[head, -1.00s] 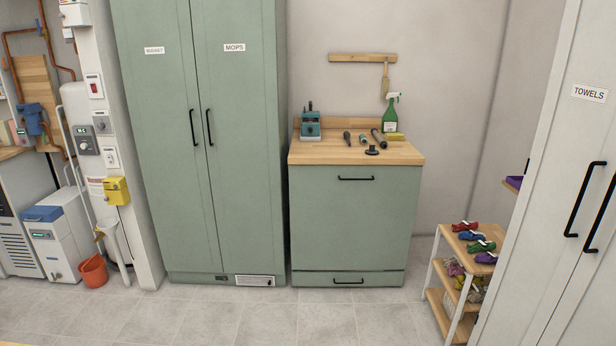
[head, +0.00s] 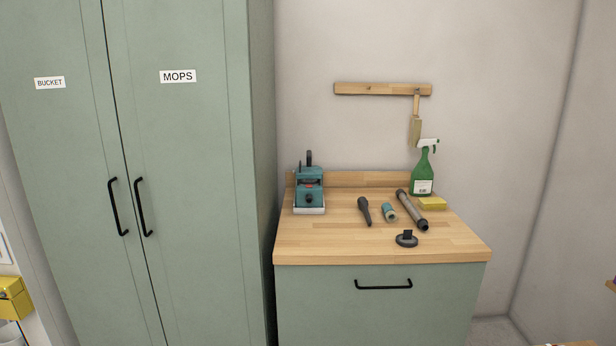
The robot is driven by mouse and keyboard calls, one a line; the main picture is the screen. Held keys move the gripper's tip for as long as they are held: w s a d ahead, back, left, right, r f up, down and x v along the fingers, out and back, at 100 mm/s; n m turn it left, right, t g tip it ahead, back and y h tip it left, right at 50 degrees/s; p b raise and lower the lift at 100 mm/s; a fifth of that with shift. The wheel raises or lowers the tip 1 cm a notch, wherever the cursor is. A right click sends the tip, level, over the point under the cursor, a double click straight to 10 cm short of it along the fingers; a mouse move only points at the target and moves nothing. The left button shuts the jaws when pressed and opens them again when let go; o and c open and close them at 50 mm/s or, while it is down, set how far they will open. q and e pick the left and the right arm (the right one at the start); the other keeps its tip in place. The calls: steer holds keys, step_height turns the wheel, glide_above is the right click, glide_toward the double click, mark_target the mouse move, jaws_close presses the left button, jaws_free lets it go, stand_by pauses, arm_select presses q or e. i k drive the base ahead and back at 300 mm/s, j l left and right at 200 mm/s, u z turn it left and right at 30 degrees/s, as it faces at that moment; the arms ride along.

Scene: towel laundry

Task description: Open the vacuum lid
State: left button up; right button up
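A small teal device, which looks like the vacuum (head: 309,190), stands upright at the left back of the wooden counter top (head: 330,240). It has a pale base, a red mark on its front and a dark upright part on top. I cannot tell at this size how its lid sits. To its right lie a dark nozzle (head: 364,211), a small teal cylinder (head: 389,212), a grey tube (head: 412,209) and a round dark piece with an upright stub (head: 406,239). Neither of my grippers is in view.
A green spray bottle (head: 422,172) and a yellow sponge (head: 432,204) stand at the counter's back right. A wooden rail (head: 382,89) with a hanging brush (head: 415,132) is above. A tall green cabinet (head: 190,130) closes the left side. The counter's front left is clear.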

mark_target(302, 172)
steer(key=i+l+z, duration=0.15)
steer(key=i+l, duration=0.15)
steer(key=i, duration=0.2)
steer(key=i+l+z, duration=0.15)
steer(key=i, duration=0.35)
steer(key=l, duration=0.1)
